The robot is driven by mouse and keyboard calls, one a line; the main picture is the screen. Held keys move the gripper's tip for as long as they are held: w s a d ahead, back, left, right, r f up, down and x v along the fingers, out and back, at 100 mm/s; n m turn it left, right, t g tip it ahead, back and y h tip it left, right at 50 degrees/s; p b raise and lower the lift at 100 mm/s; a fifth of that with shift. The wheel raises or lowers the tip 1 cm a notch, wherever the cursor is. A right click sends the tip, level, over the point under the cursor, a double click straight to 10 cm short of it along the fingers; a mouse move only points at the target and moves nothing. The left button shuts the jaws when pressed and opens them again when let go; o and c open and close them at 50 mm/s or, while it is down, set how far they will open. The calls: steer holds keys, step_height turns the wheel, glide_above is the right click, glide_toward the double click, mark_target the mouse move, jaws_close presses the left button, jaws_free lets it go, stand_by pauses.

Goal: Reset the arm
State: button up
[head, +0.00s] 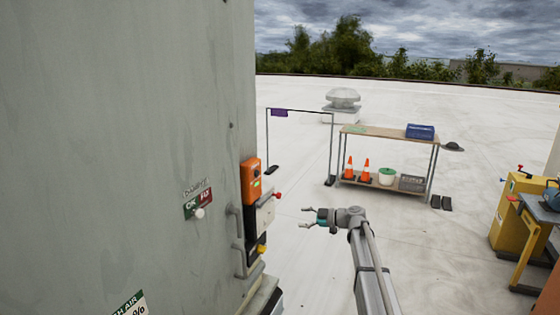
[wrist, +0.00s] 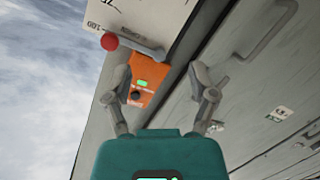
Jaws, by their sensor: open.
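My gripper (head: 305,217) is open and empty in the head view, at the end of my arm, which reaches up from the bottom. It points left toward the grey cooler wall (head: 120,120) and is apart from it. In the wrist view both fingers of my gripper (wrist: 161,82) show spread apart with nothing between them. Beyond them is an orange box (wrist: 150,80) with a green light; it also shows in the head view (head: 250,182). A red-knobbed lever (wrist: 110,42) sits beside a white scale plate; its red knob also shows in the head view (head: 277,195).
A handle (head: 238,240) and a yellow knob (head: 262,249) stick out from the cooler. A two-level table (head: 390,138) holds a blue box (head: 420,131) and cones. A yellow cabinet (head: 515,215) and bench stand at right.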

steer(key=s+f+m+g+h, duration=0.2)
steer(key=s+f+m+h, duration=0.3)
steer(key=s, duration=0.5)
steer(key=s+f+m+g+h, duration=0.2)
steer(key=s+f+m, duration=0.35)
steer(key=s, duration=0.45)
steer(key=s+d+f+m+g+h, duration=0.1)
steer(key=s+d+f+m+h, duration=0.1)
steer(key=s, duration=0.6)
steer(key=s+d+f+m+g+h, duration=0.1)
steer(key=s+d+f+m+h, duration=0.1)
steer(key=s+d+m+h, duration=0.3)
steer(key=s+m, duration=0.2)
steer(key=s, duration=0.1)
steer(key=shift+s+d+f+h, duration=0.2)
steer(key=shift+s+f+h, duration=0.05)
steer(key=shift+h, duration=0.05)
steer(key=shift+m, duration=0.25)
